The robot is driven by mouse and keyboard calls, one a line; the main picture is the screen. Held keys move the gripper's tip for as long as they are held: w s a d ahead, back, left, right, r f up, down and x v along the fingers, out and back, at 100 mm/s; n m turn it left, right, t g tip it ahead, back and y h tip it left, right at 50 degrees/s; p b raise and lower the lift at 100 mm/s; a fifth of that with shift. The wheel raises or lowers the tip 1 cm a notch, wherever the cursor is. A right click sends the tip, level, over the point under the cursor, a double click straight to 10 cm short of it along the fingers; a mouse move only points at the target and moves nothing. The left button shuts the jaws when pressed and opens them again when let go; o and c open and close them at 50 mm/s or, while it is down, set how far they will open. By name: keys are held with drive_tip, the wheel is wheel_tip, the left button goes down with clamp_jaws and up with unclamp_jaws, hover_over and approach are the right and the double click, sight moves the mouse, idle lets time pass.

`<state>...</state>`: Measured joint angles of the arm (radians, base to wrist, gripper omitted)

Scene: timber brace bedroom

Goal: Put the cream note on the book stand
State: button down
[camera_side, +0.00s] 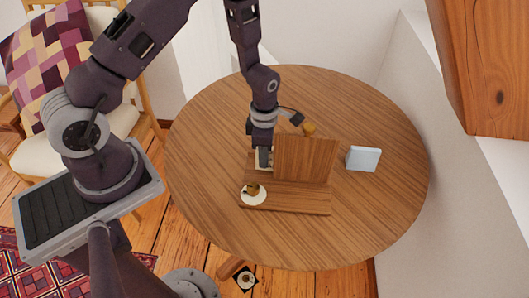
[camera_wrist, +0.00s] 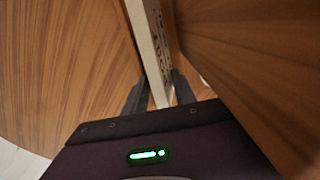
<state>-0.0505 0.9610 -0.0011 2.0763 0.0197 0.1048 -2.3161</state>
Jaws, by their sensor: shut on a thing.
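The cream note (camera_wrist: 149,42) is a thin upright slab with dark marks on one face. My gripper (camera_wrist: 158,95) is shut on it, one finger on each side. In the side view my gripper (camera_side: 264,164) points down at the left edge of the wooden book stand (camera_side: 305,158), and only a little of the note shows beside the fingers. The stand's brown back panel (camera_wrist: 255,65) is close to the right of the note in the wrist view. I cannot tell whether the note touches the stand.
A white round piece with a small brown object (camera_side: 252,194) is at the stand's front left. A pale blue block (camera_side: 362,158) stands to the right. A small golden-brown thing (camera_side: 309,129) is behind the stand. The round table (camera_side: 215,130) is clear on the left.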

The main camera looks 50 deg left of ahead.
drive_tip(key=c, duration=1)
unclamp_jaws()
wheel_tip(320, 180, up, 12)
drive_tip(key=shift+r, duration=0.15)
drive_tip(key=s+d+r+m+t, duration=0.1)
drive_tip(key=s+r+m, duration=0.2)
drive_tip(key=r+m, duration=0.4)
drive_tip(key=s+d+r+m+t, duration=0.1)
drive_tip(key=s+r+m+t, duration=0.15)
drive_tip(key=r+m, duration=0.45)
drive_tip(key=s+r+m, duration=0.2)
drive_tip(key=s+m, duration=0.2)
drive_tip(key=s+r+m+t, duration=0.1)
drive_tip(key=s+r+m, duration=0.2)
drive_tip(key=s+m, duration=0.1)
drive_tip(key=s+r+m+t, duration=0.1)
drive_tip(key=s+r+m, duration=0.2)
drive_tip(key=s, duration=0.3)
drive_tip(key=shift+s+a+m, duration=0.15)
drive_tip(key=shift+m, duration=0.75)
